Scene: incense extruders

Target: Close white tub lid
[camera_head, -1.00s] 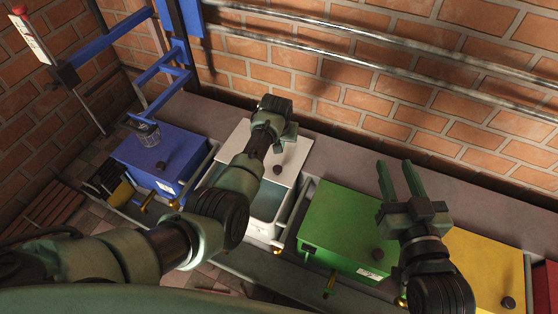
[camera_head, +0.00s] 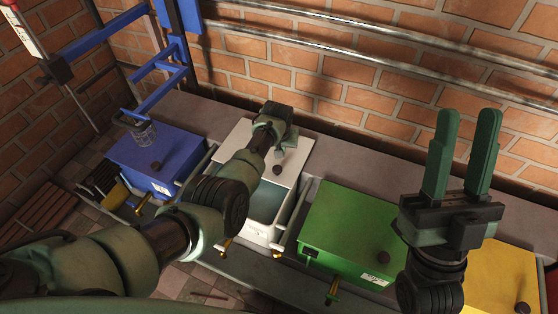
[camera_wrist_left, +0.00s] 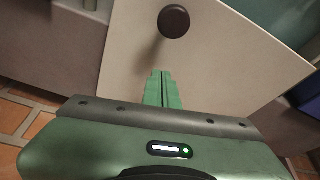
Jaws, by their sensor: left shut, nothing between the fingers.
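The white tub (camera_head: 257,232) stands in the row between the blue and green tubs. Its white lid (camera_head: 296,163) covers the back part, and the front part is uncovered, showing a teal-grey interior. The lid's dark knob (camera_head: 277,170) also shows in the left wrist view (camera_wrist_left: 174,21). My left gripper (camera_wrist_left: 162,75) is shut and empty, its fingers pointing toward the knob over the pale lid panel (camera_wrist_left: 225,60). I cannot tell whether the fingertips touch the lid. In the head view its fingers are partly hidden by the wrist. My right gripper (camera_head: 463,115) is open and empty, fingers pointing up.
A green tub (camera_head: 340,225) and a yellow tub (camera_head: 505,270) stand to the right, both lidded. A brick wall (camera_head: 330,90) with metal pipes (camera_head: 380,65) runs behind.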

